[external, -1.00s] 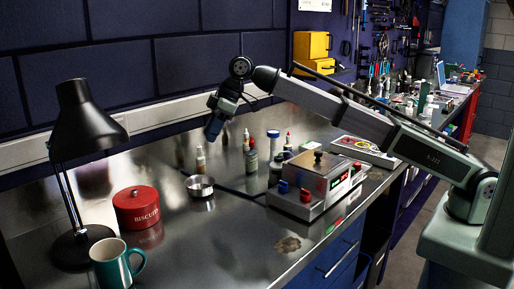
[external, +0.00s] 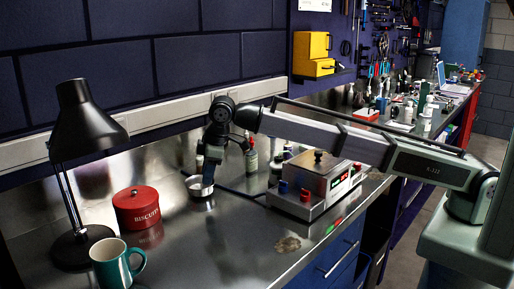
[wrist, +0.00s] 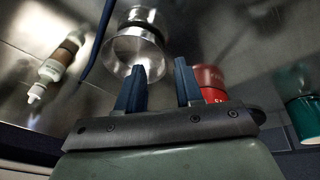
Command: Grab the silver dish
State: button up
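The silver dish (external: 196,188) is a small round metal bowl standing upright on the steel bench, partly hidden by my gripper in the external view. In the wrist view the dish (wrist: 127,52) shows with its hollow inside empty, at upper left of centre. My gripper (wrist: 160,68) is open, with two dark blue fingers apart and nothing between them. The left fingertip overlaps the dish's near rim in the wrist view. In the external view my gripper (external: 208,176) points down at the dish's right side; I cannot tell if they touch.
A red biscuit tin (external: 137,208), teal mug (external: 116,262) and black lamp (external: 88,120) stand to the left. A dropper bottle (wrist: 60,62) is near the dish. A control box (external: 318,185) stands right.

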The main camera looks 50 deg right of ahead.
aim_at(199, 196)
jog(key=shift+a+x, duration=0.2)
jog(key=shift+x, duration=1.2)
jog(key=shift+a+x, duration=0.2)
jog(key=shift+x, duration=1.2)
jog(key=shift+w+r, duration=0.15)
jog(key=shift+w, duration=0.05)
jog(key=shift+c, duration=0.3)
grip_shut()
